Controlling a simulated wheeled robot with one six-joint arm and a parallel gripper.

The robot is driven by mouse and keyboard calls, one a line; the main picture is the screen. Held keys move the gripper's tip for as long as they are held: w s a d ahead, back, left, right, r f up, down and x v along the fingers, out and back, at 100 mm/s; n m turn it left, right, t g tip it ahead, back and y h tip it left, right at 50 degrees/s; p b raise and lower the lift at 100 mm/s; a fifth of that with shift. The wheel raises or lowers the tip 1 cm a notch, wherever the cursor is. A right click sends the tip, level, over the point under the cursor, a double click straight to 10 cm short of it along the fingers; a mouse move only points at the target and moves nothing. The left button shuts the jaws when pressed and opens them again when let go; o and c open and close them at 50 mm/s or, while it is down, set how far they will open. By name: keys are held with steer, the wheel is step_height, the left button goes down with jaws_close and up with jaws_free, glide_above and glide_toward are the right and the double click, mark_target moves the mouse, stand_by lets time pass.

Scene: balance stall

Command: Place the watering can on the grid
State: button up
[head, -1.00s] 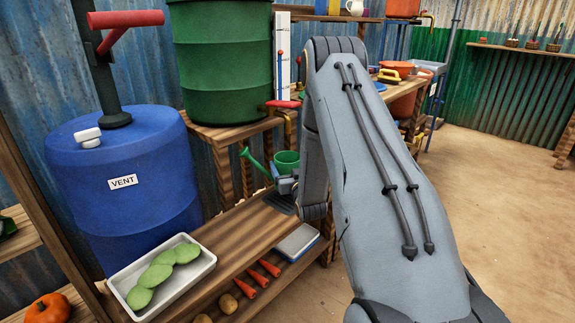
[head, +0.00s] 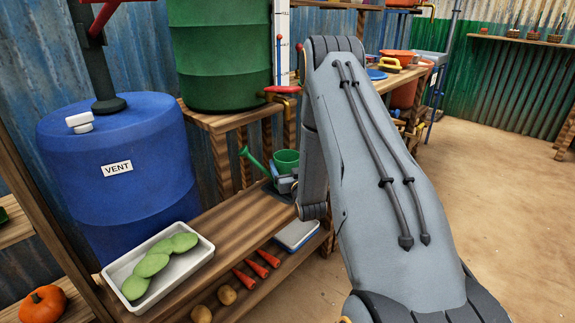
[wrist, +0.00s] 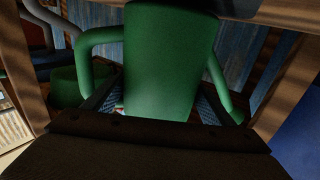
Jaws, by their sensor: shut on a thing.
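The green watering can (head: 287,160) is upright, its long spout pointing up and left in the head view. My gripper (head: 287,183) is shut on it low on its body. In the wrist view the can (wrist: 165,60) fills the middle between my two fingers, with green curved parts on either side. The dark grid (head: 277,196) lies at the far end of the wooden bench, just below the can and gripper in the head view. My gripper partly hides it. I cannot tell whether the can touches it.
A white tray of green pads (head: 158,262) stands on the near part of the wooden bench (head: 225,220). A blue VENT drum (head: 120,180) is to the left. A green barrel (head: 222,55) on a wooden stand rises behind the can. Carrots and potatoes lie on the lower shelf.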

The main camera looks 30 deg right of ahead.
steer(key=shift+f, duration=0.55)
steer(key=o, duration=1.3)
steer(key=shift+o, duration=0.2)
